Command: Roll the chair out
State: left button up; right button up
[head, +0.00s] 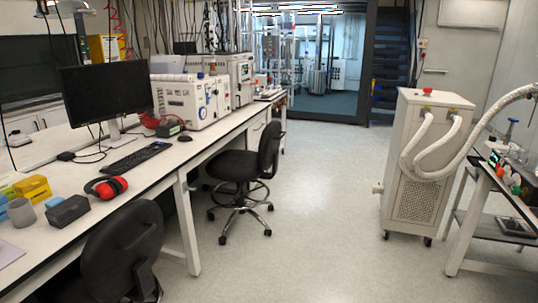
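Two black chairs are in the head view. One chair (240,166) stands at the bench about midway along it, with its backrest turned to the right and its wheeled base on the open floor. A nearer chair (122,250) is at the bottom left, its backrest towards me and its seat and base mostly hidden or cut off. The frames do not show which chair the task means. Neither of my grippers is in view.
A long white bench (190,160) runs along the left with a monitor (106,92), keyboard and red ear defenders. A wheeled cabinet (420,165) with hoses stands right, beside a smaller table (485,205). The floor (310,220) between is clear, leading to a glass door.

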aim_at(116, 261)
jog(key=i+j, duration=0.1)
jog(key=i, duration=1.2)
jog(key=i+j, duration=0.15)
jog(key=i, duration=0.5)
jog(key=k+j+u, duration=0.1)
jog(key=u, duration=1.85)
